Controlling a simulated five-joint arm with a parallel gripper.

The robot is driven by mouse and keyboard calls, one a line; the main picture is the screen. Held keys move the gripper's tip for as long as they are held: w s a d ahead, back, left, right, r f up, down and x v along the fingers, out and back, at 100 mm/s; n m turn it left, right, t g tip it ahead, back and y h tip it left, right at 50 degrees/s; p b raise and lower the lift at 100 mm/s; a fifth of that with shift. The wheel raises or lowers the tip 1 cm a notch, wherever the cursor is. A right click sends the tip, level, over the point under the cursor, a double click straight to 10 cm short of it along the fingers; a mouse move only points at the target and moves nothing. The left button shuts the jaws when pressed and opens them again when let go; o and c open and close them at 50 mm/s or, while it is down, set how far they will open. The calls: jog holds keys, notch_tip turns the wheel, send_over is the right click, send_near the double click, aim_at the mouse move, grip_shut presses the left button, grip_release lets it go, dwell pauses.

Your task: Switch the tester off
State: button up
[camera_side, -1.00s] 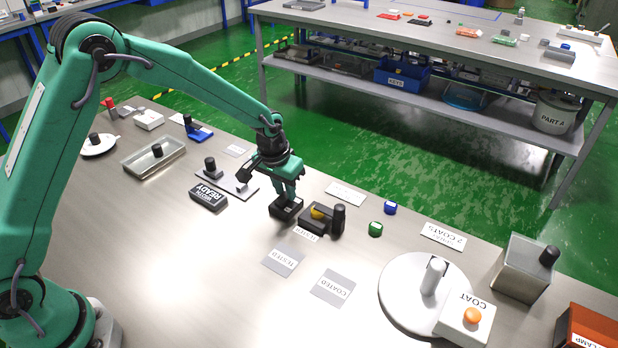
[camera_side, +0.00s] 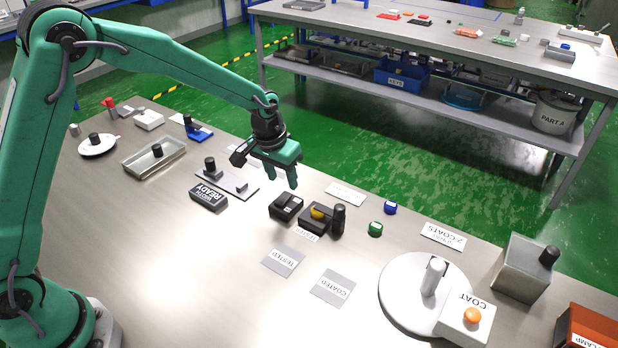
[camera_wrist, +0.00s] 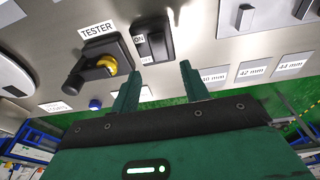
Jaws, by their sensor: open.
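The tester (camera_side: 316,217) is a black block with a yellow knob and an upright black post, and it stands on the steel bench. It also shows beside the TESTER label in the wrist view (camera_wrist: 100,72). Next to it is a small black switch box (camera_side: 286,206) with a rocker; an ON marking shows on it in the wrist view (camera_wrist: 152,42). I cannot tell which way the rocker is set. My gripper (camera_side: 280,181) is open and empty, fingers pointing down, above and behind the switch box. Its two fingers also show apart in the wrist view (camera_wrist: 158,70).
TESTED (camera_side: 284,261) and COATED (camera_side: 333,287) plates lie in front. Green (camera_side: 375,229) and blue (camera_side: 390,208) caps and a white turntable (camera_side: 410,308) are to the right.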

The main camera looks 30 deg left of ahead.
aim_at(281, 199)
jog(key=r, duration=0.3)
jog(key=shift+s+r, duration=0.1)
jog(key=shift+s, duration=0.2)
jog(key=s+a+r+t, duration=0.1)
jog(key=s+a+r, duration=0.2)
jog(key=s+r, duration=0.4)
jog(key=s+a+r+t, duration=0.1)
jog(key=s+a+r, duration=0.2)
jog(key=s+r, duration=0.35)
jog(key=s+a+t, duration=0.1)
jog(key=s+a, duration=0.1)
jog(key=s, duration=1.2)
jog(key=shift+s+a+r, duration=0.2)
jog(key=shift+a+r, duration=0.15)
